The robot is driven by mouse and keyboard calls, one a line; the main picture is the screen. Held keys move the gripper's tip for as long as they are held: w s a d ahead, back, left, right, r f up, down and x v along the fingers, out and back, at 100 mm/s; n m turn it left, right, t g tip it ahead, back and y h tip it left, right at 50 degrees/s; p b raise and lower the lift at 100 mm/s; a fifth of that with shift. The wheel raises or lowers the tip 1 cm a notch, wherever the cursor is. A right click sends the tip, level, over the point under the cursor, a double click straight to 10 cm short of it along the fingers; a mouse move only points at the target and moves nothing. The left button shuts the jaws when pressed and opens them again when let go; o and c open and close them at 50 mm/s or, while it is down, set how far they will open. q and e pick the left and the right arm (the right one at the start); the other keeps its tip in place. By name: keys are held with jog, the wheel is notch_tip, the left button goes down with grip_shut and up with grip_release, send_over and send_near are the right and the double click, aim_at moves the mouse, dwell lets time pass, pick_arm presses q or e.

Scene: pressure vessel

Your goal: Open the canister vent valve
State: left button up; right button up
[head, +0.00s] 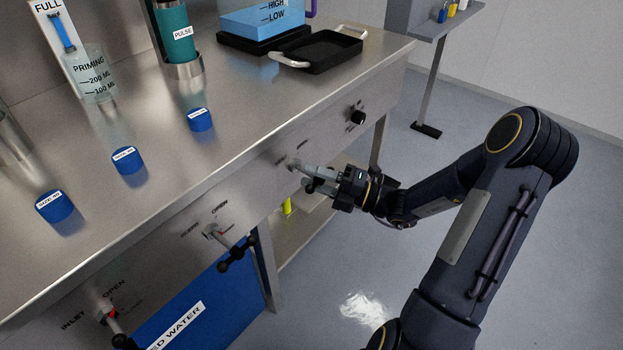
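A row of small valves sits on the front face of the steel bench. One valve (293,162) is right at the fingertips of my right gripper (316,179), and its lever is largely covered by the fingers. The fingers overlap the dark lever end, but I cannot tell whether they are closed on it. Another valve (228,243), with a black-ended lever and an "OPEN" mark, is to the left. The inlet valve (108,315) is at the lower left. The label by the valve at my gripper is too small to read. My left gripper is not in view.
A black knob (357,117) is on the bench front, right of my gripper. Blue caps (128,161), a green cylinder (174,30), a beaker (92,76) and a black tray (321,52) stand on the bench (240,130). A blue container (205,305) is below.

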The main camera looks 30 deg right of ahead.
jog(key=shift+w+a, duration=0.25)
jog(key=shift+r, duration=0.1)
grip_shut()
